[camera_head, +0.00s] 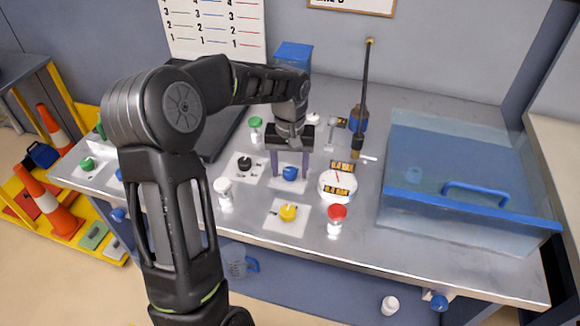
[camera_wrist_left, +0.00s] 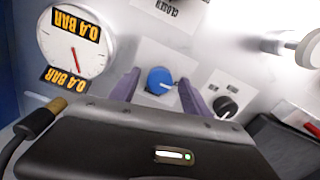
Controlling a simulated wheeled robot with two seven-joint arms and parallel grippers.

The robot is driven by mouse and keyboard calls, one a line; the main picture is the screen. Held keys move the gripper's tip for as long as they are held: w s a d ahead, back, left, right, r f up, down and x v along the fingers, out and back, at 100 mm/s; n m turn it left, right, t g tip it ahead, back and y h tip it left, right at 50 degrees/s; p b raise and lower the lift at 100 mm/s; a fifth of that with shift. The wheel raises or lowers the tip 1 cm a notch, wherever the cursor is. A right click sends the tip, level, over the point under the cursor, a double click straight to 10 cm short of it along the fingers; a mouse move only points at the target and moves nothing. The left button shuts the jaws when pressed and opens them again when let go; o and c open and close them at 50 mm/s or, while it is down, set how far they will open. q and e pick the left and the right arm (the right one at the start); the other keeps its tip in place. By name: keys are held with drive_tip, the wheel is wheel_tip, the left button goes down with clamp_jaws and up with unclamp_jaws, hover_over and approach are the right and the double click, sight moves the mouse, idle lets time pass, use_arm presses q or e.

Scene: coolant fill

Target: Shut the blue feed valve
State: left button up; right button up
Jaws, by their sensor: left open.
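The blue feed valve (camera_head: 289,173) is a round blue knob on a white plate on the grey bench. It also shows in the left wrist view (camera_wrist_left: 160,80), with a pale pointer mark on its right side. My left gripper (camera_head: 291,177) is over it, pointing down. Its two purple fingers are open and stand on either side of the knob, with gaps visible between knob and fingers in the left wrist view (camera_wrist_left: 158,78). I cannot tell how low the fingertips are. My right gripper is not in view.
A black knob (camera_head: 244,163) and a yellow knob (camera_head: 288,212) are close by. A gauge (camera_head: 338,186) marked 0.4 BAR is to the right. White (camera_head: 223,190) and red-capped (camera_head: 336,217) fittings stand nearer. A clear blue box (camera_head: 470,150) fills the right side.

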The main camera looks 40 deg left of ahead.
use_arm(q)
clamp_jaws()
idle(0.7)
